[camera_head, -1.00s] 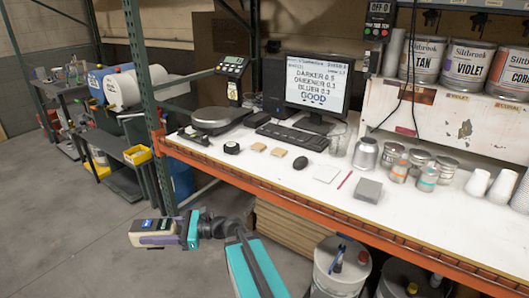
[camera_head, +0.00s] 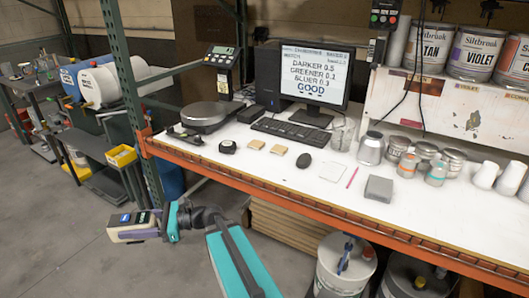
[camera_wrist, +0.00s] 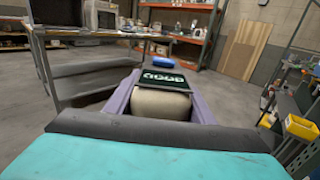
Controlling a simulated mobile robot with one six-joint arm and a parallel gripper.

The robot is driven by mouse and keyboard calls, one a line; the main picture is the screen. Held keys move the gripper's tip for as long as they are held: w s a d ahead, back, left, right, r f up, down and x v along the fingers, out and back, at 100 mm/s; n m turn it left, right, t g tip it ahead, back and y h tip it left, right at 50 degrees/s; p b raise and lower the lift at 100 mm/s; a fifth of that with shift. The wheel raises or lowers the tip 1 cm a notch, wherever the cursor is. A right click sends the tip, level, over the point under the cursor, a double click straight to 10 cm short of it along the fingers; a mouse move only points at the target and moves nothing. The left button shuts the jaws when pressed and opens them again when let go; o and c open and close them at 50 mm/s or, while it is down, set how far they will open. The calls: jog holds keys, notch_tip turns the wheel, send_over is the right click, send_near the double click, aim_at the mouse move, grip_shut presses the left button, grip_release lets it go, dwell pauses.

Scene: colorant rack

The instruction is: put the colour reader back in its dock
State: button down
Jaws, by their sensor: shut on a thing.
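The colour reader (camera_head: 128,227) is a pale, block-shaped device with a dark display face and a blue end. In the head view it is at the lower left, in the air over the floor in front of the bench. My gripper (camera_head: 152,231) is shut on it, with lavender fingers along its sides. In the wrist view the reader (camera_wrist: 160,101) points away from me, its lit display facing up. A small, low black holder (camera_head: 184,134), possibly the dock, sits at the bench's left front corner beside the scale; its details are too small to tell.
The white bench top (camera_head: 330,210) has an orange front beam (camera_head: 290,213) and a green upright (camera_head: 128,75) at its left. A scale (camera_head: 208,117), keyboard (camera_head: 290,133), mouse (camera_head: 303,160) and grey box (camera_head: 379,188) stand on it. Paint pails (camera_head: 340,270) are below. Open floor lies left.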

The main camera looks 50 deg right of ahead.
jog(key=shift+w+d+r, duration=0.1)
jog(key=shift+w+d, duration=0.05)
jog(key=shift+d, duration=0.15)
jog(key=shift+d, duration=0.2)
jog(key=s+d+r+m+t+h+b, duration=0.2)
jog(key=s+d+h, duration=0.1)
jog(key=d, duration=1.1)
jog(key=s+d+r+m+t+h+b, duration=0.2)
jog(key=s+d, duration=0.4)
jog(key=d, duration=0.8)
jog(key=s+d+r+m+t+h+b, duration=0.3)
jog(key=s+d+m+h, duration=0.1)
jog(key=d, duration=1)
jog(key=shift+s+d+r+h, duration=0.2)
jog(key=shift+s+d+h, duration=0.05)
jog(key=shift+s+h, duration=0.5)
jog(key=shift+w+d+f+p, duration=0.25)
jog(key=shift+w+d+p, duration=0.15)
jog(key=shift+w+d, duration=1.5)
jog(key=shift+w+d+f+p, duration=0.25)
jog(key=shift+w+d+p, duration=0.2)
jog(key=shift+w+d, duration=1.45)
jog(key=shift+w+d+f+p, duration=0.25)
jog(key=shift+w+d+p, duration=0.15)
jog(key=shift+w+d, duration=1.5)
